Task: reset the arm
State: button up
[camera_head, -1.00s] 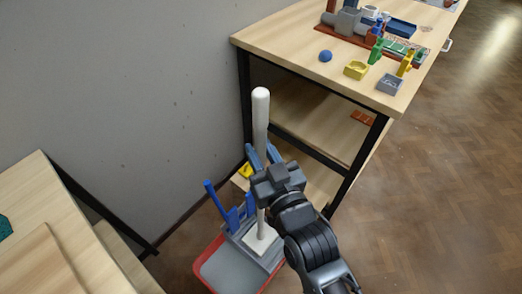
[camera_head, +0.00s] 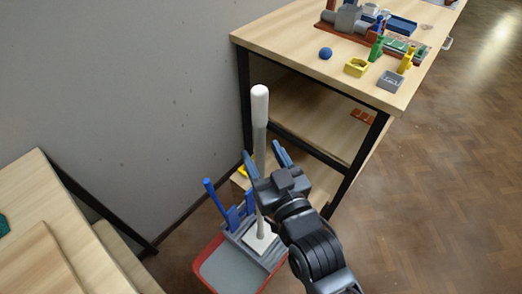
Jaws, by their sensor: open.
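My gripper (camera_head: 264,163) is open, with two blue-grey fingers pointing up and away in the head view. It hangs over the floor in front of the shelved table.
A red-rimmed grey tray (camera_head: 205,257) and blue upright parts (camera_head: 216,197) are below left. The wooden table (camera_head: 285,38) behind holds a blue ball (camera_head: 325,53), a yellow box (camera_head: 356,67) and a grey box (camera_head: 391,81). Another wooden table (camera_head: 50,200) is at left. Floor at right is clear.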

jog(key=v, duration=0.6)
jog(key=shift+b, duration=0.4)
jog(key=shift+s+d, duration=0.1)
jog(key=shift+s, duration=0.05)
jog(key=s+d+f+m+h, duration=0.2)
jog(key=s+d+m+h, duration=0.15)
jog(key=s+d, duration=1.05)
jog(key=s+d+r+h, duration=0.2)
jog(key=s+r, duration=0.1)
jog(key=s, duration=0.5)
jog(key=s+d+r+m+g+h, duration=0.1)
jog(key=s+d+r+h, duration=0.1)
jog(key=s, duration=0.6)
jog(key=shift+d+r+g, duration=0.3)
jog(key=shift+d+r, duration=0.25)
jog(key=shift+d, duration=0.15)
jog(key=shift+m, duration=0.25)
